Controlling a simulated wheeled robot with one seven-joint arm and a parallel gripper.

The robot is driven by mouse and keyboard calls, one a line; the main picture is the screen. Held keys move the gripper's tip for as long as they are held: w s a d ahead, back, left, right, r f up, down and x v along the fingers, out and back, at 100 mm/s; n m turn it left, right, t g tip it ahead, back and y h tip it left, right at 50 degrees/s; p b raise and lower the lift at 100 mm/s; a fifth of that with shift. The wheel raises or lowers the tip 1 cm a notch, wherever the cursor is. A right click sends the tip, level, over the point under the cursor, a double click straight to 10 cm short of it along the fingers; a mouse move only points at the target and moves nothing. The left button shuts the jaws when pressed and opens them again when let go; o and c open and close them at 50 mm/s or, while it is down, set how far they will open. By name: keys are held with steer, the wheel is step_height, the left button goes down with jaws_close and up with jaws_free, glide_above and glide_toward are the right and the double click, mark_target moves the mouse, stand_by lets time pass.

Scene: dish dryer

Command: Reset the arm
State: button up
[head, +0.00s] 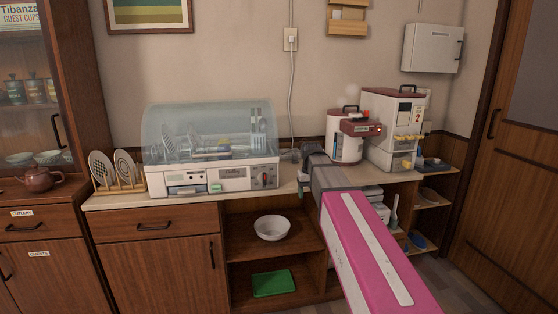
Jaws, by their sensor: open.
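My pink and grey arm (365,240) reaches from the lower right towards the counter. Its dark far end, with my gripper (291,156), is small and partly hidden beside the right side of the dish dryer. My gripper is open, and I see nothing held in it. The dish dryer (222,180) stands on the counter with its clear domed lid (205,118) down. Plates and other dishes show through the lid.
A wooden rack with plates (122,168) and a brown teapot (38,179) stand left of the dryer. A kettle-like appliance (345,148) and a white dispenser (392,125) stand right. A white bowl (272,227) and a green tray (273,283) are on open shelves below.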

steer(key=s+d+f, duration=0.3)
steer(key=s+f, duration=0.7)
steer(key=f, duration=0.2)
steer(key=s+d+f+m, duration=0.1)
steer(key=s+d+f, duration=0.2)
steer(key=s+f, duration=0.6)
step_height(320, 180, down, 3)
steer(key=shift+s+d+r+m, duration=0.15)
steer(key=shift+s+d+m, duration=0.15)
steer(key=shift+s+d, duration=0.1)
